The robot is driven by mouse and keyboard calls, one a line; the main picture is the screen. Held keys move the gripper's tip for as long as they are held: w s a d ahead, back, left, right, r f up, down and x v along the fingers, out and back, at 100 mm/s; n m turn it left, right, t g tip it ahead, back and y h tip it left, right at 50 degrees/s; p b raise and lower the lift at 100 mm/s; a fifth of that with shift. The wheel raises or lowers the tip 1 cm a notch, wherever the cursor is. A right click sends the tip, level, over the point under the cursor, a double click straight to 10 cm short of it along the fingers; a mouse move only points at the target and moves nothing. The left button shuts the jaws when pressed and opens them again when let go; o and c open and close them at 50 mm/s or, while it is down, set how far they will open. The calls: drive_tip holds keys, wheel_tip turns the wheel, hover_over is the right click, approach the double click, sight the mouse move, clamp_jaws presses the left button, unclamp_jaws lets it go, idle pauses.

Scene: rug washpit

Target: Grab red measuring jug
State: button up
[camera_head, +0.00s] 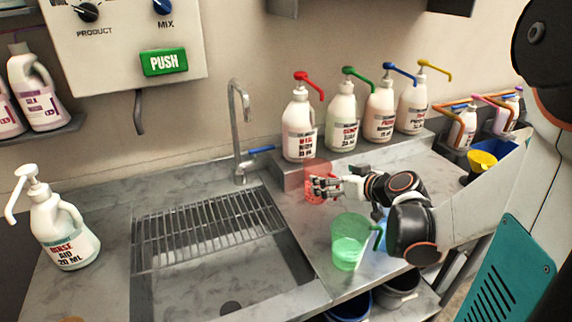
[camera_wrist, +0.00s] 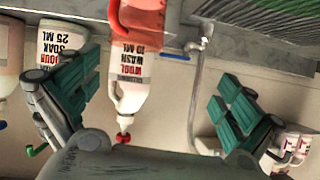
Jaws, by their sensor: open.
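The red measuring jug (camera_head: 316,168) is translucent and stands on the steel counter right of the sink, in front of the pump bottles. My gripper (camera_head: 326,188) reaches in from the right and overlaps the jug in the head view, hiding part of it. In the wrist view, which is upside down, the red jug (camera_wrist: 146,18) shows at the top edge, partly cut off. My gripper (camera_wrist: 158,70) has its green-padded fingers wide apart with nothing between them. The jug lies beyond the fingertips there. I cannot tell whether a finger touches it.
A green jug (camera_head: 348,245) stands near the counter's front edge beside my arm, and a blue jug (camera_head: 382,232) is mostly hidden behind it. Several pump bottles (camera_head: 343,115) line the raised ledge behind. The sink's wire rack (camera_head: 205,225) and tap (camera_head: 240,135) are to the left.

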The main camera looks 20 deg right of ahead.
drive_tip(key=d, duration=0.3)
drive_tip(key=b, duration=0.2)
approach(311, 164)
drive_tip(key=shift+t+h, duration=0.3)
drive_tip(key=shift+t, duration=0.1)
drive_tip(key=shift+w+a+f+b, duration=0.25)
drive_tip(key=shift+w+f+b, duration=0.45)
drive_tip(key=shift+w, duration=0.3)
drive_tip(key=shift+w+a+f+b, duration=0.25)
drive_tip(key=shift+w+f+b, duration=0.4)
drive_tip(key=shift+w, duration=0.35)
drive_tip(key=shift+s, duration=0.1)
drive_tip(key=c, duration=2)
drive_tip(key=shift+o, duration=0.2)
drive_tip(key=shift+r, duration=0.1)
